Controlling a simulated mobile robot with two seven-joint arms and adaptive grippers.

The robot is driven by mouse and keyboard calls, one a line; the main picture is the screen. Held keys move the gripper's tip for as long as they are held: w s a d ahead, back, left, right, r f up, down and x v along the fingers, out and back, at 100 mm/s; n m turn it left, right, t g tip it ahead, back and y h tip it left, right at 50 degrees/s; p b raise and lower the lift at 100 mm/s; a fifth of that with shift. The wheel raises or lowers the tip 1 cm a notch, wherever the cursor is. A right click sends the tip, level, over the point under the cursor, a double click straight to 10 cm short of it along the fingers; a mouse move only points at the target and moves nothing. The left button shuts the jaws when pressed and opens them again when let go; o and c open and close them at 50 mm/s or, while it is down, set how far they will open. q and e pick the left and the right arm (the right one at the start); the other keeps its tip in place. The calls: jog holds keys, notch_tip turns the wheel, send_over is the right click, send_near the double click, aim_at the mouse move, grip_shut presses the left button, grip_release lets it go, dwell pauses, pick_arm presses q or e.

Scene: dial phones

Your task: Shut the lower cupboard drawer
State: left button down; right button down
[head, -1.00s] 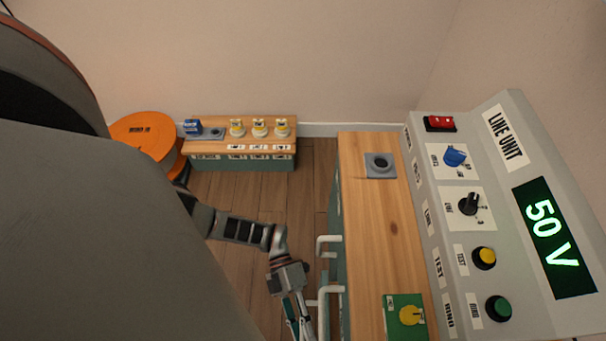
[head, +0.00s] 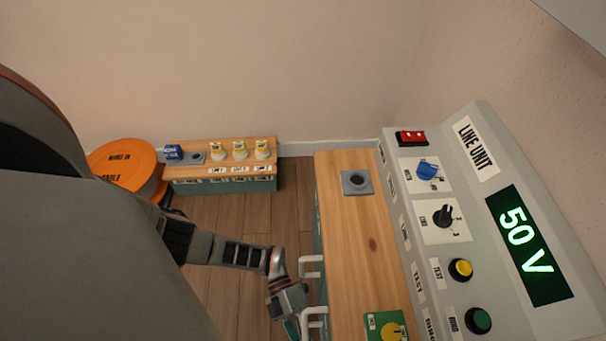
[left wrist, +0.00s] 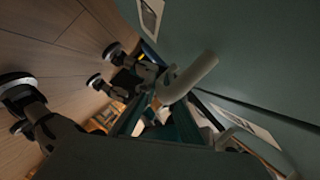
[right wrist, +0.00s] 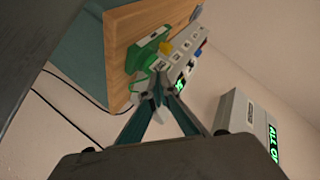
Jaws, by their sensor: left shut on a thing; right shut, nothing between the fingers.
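The green-grey cupboard with a wooden top (head: 350,240) stands right of centre in the head view. Two white handles stick out on its left side, one farther back (head: 311,259) and one nearer (head: 315,311). My left gripper (left wrist: 160,103) is shut on a white handle (left wrist: 190,78) in the left wrist view, before a labelled green front (left wrist: 240,60). I cannot tell which drawer this handle belongs to, nor how far it stands out. In the head view my left fingers (head: 291,328) are partly cut off. My right gripper (right wrist: 160,92) is shut and empty in the air.
The line unit (head: 480,220) reads 50 V on the cupboard's right side. A green box with a yellow knob (head: 385,327) sits on the near end of the top. A low bench (head: 222,183) and an orange drum (head: 128,160) stand at back left. Bare floor lies between.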

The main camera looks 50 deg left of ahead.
pick_arm(q)
jog(key=shift+w+d, duration=0.15)
jog(key=shift+w, duration=0.2)
jog(key=c, duration=2.1)
grip_release()
jog(key=shift+c, duration=0.2)
jog(key=shift+s, duration=0.1)
jog(key=v, duration=1.2)
jog(key=shift+r, duration=0.1)
